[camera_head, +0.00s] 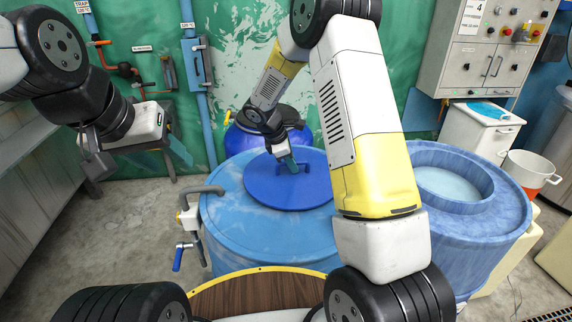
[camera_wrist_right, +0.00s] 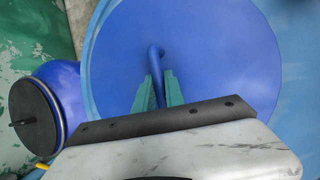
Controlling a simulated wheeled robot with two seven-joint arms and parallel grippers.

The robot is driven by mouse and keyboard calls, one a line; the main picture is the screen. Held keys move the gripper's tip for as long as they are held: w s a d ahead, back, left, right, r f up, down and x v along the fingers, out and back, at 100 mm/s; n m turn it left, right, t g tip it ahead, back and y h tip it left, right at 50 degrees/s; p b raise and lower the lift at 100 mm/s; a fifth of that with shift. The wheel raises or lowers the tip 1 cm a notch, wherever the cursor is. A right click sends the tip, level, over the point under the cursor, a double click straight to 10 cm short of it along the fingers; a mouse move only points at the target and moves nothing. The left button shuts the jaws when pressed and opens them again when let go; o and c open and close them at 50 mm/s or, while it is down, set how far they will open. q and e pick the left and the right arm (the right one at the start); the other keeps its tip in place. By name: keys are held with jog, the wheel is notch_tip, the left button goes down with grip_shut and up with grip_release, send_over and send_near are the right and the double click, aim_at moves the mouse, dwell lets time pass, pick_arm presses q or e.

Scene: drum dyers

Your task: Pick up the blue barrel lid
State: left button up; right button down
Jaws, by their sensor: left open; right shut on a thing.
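The blue barrel lid (camera_head: 262,188) is a round, darker blue disc on top of the light blue barrel (camera_head: 260,235) in the middle of the head view. Its raised handle (camera_head: 303,168) shows near the lid's far side. My right gripper (camera_head: 291,163) is at the handle, shut on it from above. In the right wrist view the lid (camera_wrist_right: 225,50) fills the upper middle, and its handle (camera_wrist_right: 155,58) runs between the two green fingers of my right gripper (camera_wrist_right: 160,90). My left gripper (camera_head: 178,148) is open and empty at the left, away from the barrel.
A second blue barrel (camera_head: 500,215) with an open top stands at the right. A darker blue drum (camera_head: 240,140) with a black lid is behind the lidded barrel. A pipe with a valve (camera_head: 183,250) stands on the barrel's left. Grey floor (camera_head: 110,240) is clear at the left.

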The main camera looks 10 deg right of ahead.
dwell(0.6)
notch_tip(320, 180, up, 15)
dwell(0.8)
